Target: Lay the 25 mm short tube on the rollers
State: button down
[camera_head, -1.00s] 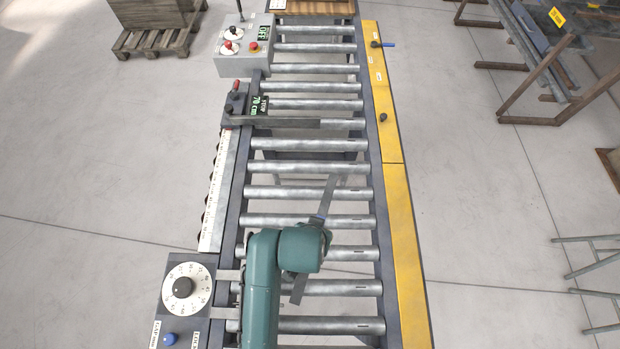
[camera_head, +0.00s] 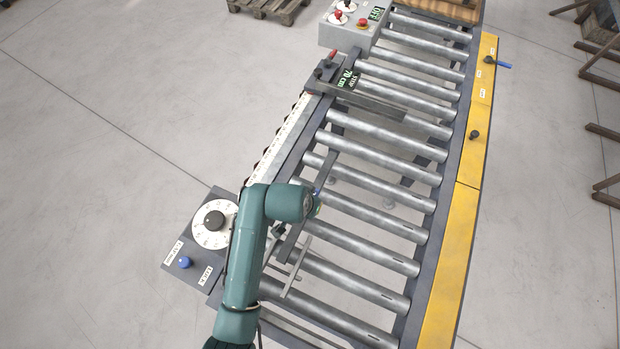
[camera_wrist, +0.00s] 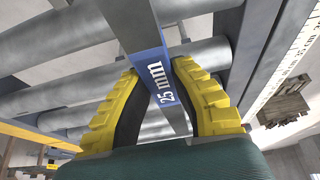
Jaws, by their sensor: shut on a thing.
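The short tube is a grey square bar with a blue band marked "25 mm" (camera_wrist: 158,68) in the wrist view. My gripper (camera_wrist: 160,78) is shut on it, with yellow-backed black fingers pressed on both sides of the band. In the head view the tube (camera_head: 326,171) slants over the left part of the rollers, partly hidden by my wrist; the fingers are hidden there. The rollers (camera_head: 375,179) are grey cylinders across the conveyor and pass behind the tube in the wrist view. I cannot tell whether the tube touches them.
A flat stop arm (camera_head: 372,101) crosses the rollers farther up, beside a "STOP 70 cm" display (camera_head: 347,80). A white scale (camera_head: 279,140) runs along the left rail. A dial box (camera_head: 213,225) stands at lower left. A yellow rail (camera_head: 460,230) edges the right. Rollers right of the tube are clear.

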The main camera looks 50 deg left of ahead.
jog(key=shift+f, duration=1.05)
jog(key=c, duration=1.1)
grip_release()
jog(key=shift+f, duration=0.2)
jog(key=shift+o, duration=0.2)
jog(key=v, duration=1.2)
jog(key=shift+d+r+p, duration=0.1)
jog(key=shift+r+p, duration=0.1)
jog(key=shift+p, duration=0.2)
jog(key=shift+w, duration=0.1)
